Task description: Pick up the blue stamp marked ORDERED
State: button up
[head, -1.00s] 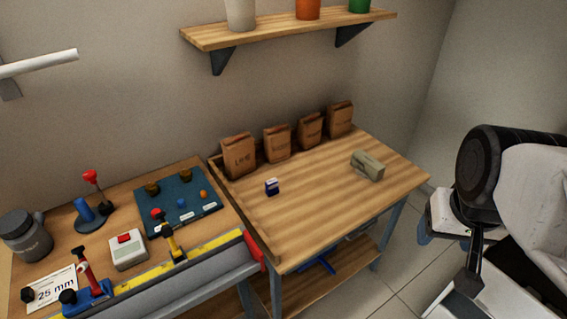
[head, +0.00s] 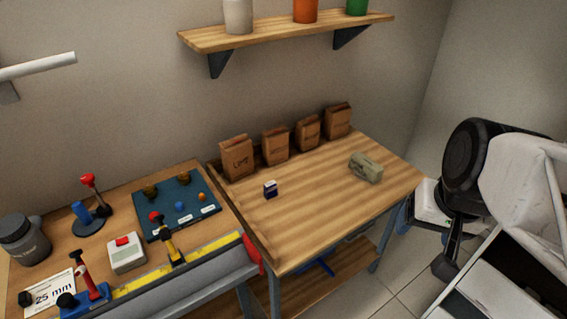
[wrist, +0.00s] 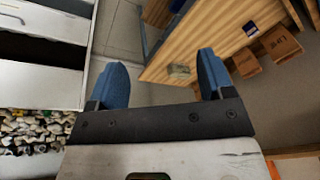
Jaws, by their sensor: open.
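A small dark blue block with a white label (head: 270,189) stands on the wooden table (head: 325,205), left of its middle. It is the likeliest blue stamp, but I cannot read its marking. It also shows small in the wrist view (wrist: 251,29), beyond the right finger. My gripper (wrist: 161,75) is open and empty, its two blue fingers spread wide. It is off the table's right end, well apart from the blue block.
A grey-green block (head: 366,168) lies on the table's right part. Several paper bags (head: 237,157) line its back edge. A shelf (head: 290,31) hangs above.

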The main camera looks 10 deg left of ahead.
jog(key=w+a+f+m+y, duration=0.3)
jog(key=w+a+m+y, duration=0.35)
jog(key=w+a, duration=0.7)
jog(key=m+t+y, duration=0.4)
jog(key=m+t, duration=0.1)
jog(key=m, duration=0.8)
send_over(268, 185)
jog(key=s+d, duration=0.6)
jog(key=d, duration=0.1)
notch_tip(268, 185, down, 14)
jog(key=w+a+f+m, duration=0.1)
jog(key=f+m, duration=0.1)
jog(key=f, duration=0.2)
jog(key=f+m+t+h, duration=0.1)
jog(key=f+m, duration=0.1)
jog(key=f, duration=0.1)
jog(key=w+a+f+m+t+h, duration=0.1)
jog(key=f+m, duration=0.2)
jog(key=f, duration=0.1)
jog(key=shift+w+a+f, duration=0.3)
jog(key=shift+w+a, duration=0.05)
jog(key=shift+x, duration=1.3)
jog(key=shift+w, duration=0.1)
jog(key=shift+x, duration=2.55)
